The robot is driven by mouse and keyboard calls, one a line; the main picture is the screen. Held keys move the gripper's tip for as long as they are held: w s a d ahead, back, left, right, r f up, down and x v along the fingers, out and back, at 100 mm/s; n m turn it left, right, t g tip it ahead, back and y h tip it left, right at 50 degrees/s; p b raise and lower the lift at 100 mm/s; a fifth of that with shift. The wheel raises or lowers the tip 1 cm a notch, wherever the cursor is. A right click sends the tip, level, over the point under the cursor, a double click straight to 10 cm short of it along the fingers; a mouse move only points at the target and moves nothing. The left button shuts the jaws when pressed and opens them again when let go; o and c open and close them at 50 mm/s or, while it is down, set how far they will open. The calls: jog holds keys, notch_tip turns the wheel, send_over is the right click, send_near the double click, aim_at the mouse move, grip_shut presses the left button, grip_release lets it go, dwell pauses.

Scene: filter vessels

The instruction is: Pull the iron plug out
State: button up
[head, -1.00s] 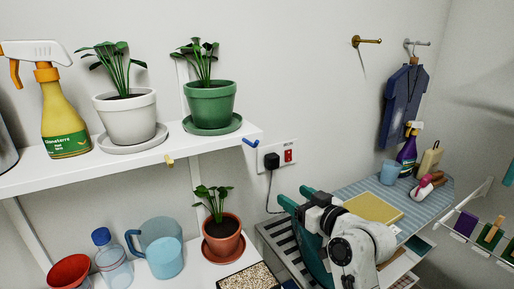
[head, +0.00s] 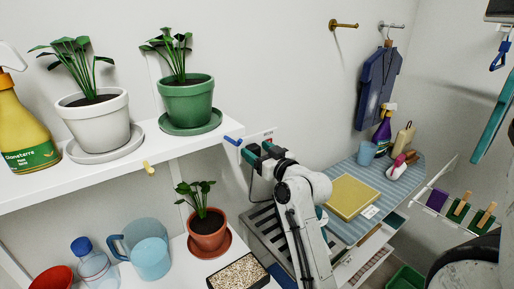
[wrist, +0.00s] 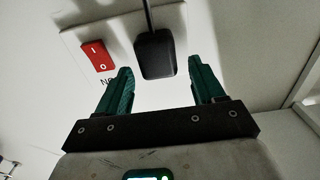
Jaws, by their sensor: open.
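The black iron plug (wrist: 155,56) sits in the white wall socket plate (wrist: 88,22) in the wrist view, with its cord running up out of the picture. My gripper (wrist: 160,68) is open, with one green finger on each side of the plug. A gap shows between the plug and each finger. The iron itself is not in clear view.
A red rocker switch (wrist: 98,57) is beside the plug. The white shelf (head: 150,185), with a green pot (head: 186,103) and white pot (head: 92,120), ends close left of my gripper. A terracotta pot (head: 208,229) stands below. A blue-striped ironing surface (head: 385,181) lies right.

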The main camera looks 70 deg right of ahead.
jog(key=shift+w+d, duration=0.2)
jog(key=shift+w, duration=0.15)
grip_shut()
dwell(0.5)
